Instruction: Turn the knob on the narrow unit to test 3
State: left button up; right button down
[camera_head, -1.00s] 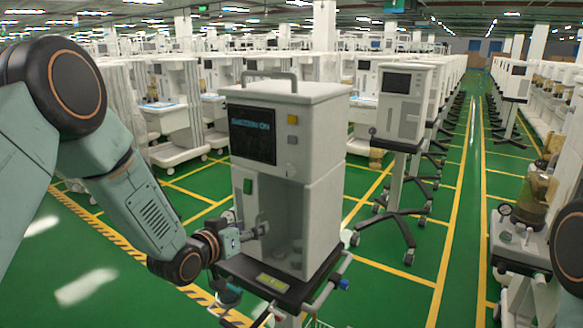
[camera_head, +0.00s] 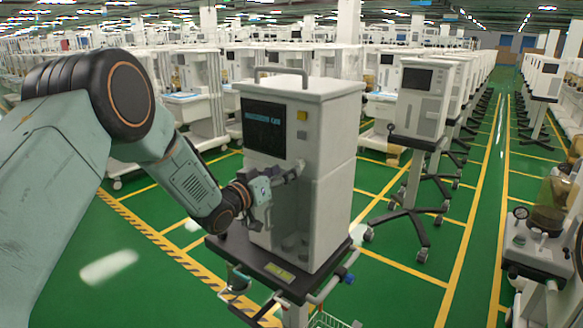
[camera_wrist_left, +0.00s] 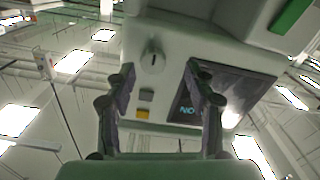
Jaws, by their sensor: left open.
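The narrow unit (camera_head: 331,200) is a tall white box with a top handle, standing on a dark-topped cart. Its front has a dark screen (camera_head: 264,128) with blue lettering, a yellow button (camera_head: 302,115) and a grey button (camera_head: 301,134). My left gripper (camera_head: 296,170) is in front of the panel below these buttons, and covers part of it. In the left wrist view the picture is inverted; the pale round knob (camera_wrist_left: 153,59) with a dark mark lies between and beyond the open fingers (camera_wrist_left: 160,72). No contact is visible. I cannot read its setting labels. My right gripper is out of view.
The cart top (camera_head: 275,265) reaches out below my left gripper. A similar unit on a wheeled stand (camera_head: 411,110) is to the right. A machine with a gauge (camera_head: 540,225) is at the right edge. Green floor lies open between the rows.

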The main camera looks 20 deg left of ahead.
aim_at(298, 164)
pick_arm(q)
jog(key=x, duration=0.3)
jog(key=shift+d, duration=0.2)
jog(key=shift+s+d+r, duration=0.15)
jog(key=shift+d+r, duration=0.15)
jog(key=shift+d, duration=0.1)
jog(key=c, duration=0.6)
jog(key=shift+a+f, duration=0.15)
jog(key=shift+a, duration=0.15)
jog(key=c, duration=0.4)
jog(key=shift+d, duration=0.2)
grip_shut()
